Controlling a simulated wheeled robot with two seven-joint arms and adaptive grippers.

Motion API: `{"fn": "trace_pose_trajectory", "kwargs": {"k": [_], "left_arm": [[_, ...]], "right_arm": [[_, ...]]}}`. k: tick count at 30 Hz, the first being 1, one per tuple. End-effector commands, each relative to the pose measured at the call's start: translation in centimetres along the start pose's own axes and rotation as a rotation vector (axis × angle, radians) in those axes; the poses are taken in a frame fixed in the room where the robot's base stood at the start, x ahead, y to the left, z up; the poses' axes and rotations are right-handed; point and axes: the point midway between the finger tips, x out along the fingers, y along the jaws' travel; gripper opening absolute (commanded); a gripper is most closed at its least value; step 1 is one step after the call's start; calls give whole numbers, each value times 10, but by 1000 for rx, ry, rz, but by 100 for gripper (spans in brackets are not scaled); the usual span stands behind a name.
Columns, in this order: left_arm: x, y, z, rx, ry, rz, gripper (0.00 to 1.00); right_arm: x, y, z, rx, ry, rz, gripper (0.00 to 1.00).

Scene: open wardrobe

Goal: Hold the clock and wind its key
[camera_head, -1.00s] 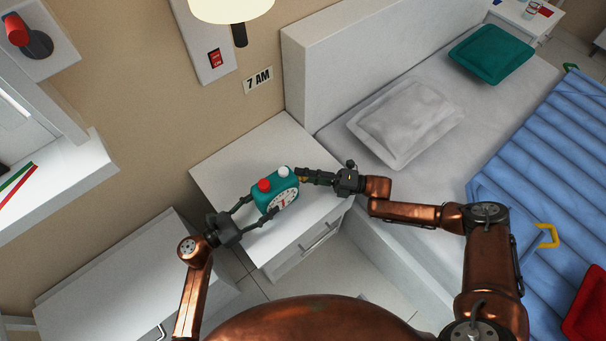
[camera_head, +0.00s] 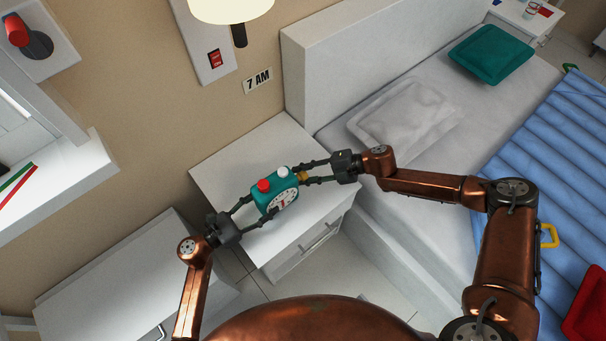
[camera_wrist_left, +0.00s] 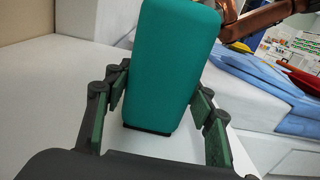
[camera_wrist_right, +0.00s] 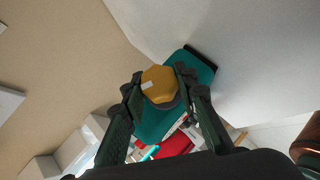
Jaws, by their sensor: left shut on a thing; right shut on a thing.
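The teal clock (camera_head: 268,204), with a red and a white button on top and a white dial on its front, is over the white nightstand. My left gripper (camera_head: 248,212) is shut on the clock body from the left. The clock also shows between its fingers in the left wrist view (camera_wrist_left: 172,65). The yellow key (camera_head: 303,176) is on the clock's right side. My right gripper (camera_head: 304,174) is shut on the key, one finger on each side. In the right wrist view the key (camera_wrist_right: 159,84) is between the fingertips, in front of the teal clock side (camera_wrist_right: 165,120).
The nightstand top (camera_head: 225,165) is bare around the clock. A bed with a grey pillow (camera_head: 405,120) and blue cover (camera_head: 545,160) stands to the right. A lamp (camera_head: 230,8), red switch (camera_head: 215,58) and 7 AM sign (camera_head: 257,80) are on the wall.

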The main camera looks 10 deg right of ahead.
Motion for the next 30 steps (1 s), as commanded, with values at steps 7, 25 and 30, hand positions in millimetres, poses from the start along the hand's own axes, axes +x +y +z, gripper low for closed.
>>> {"fn": "trace_pose_trajectory", "kwargs": {"k": [7,25,30], "left_arm": [[0,0,-1,1,2,1,31],[0,0,-1,0,2,1,31],[0,0,-1,0,2,1,31]], "right_arm": [[2,4,-2,158,7,-167,3],[3,1,-1,570,5,-571,3],[4,0,0,680,4,-679,3]]}}
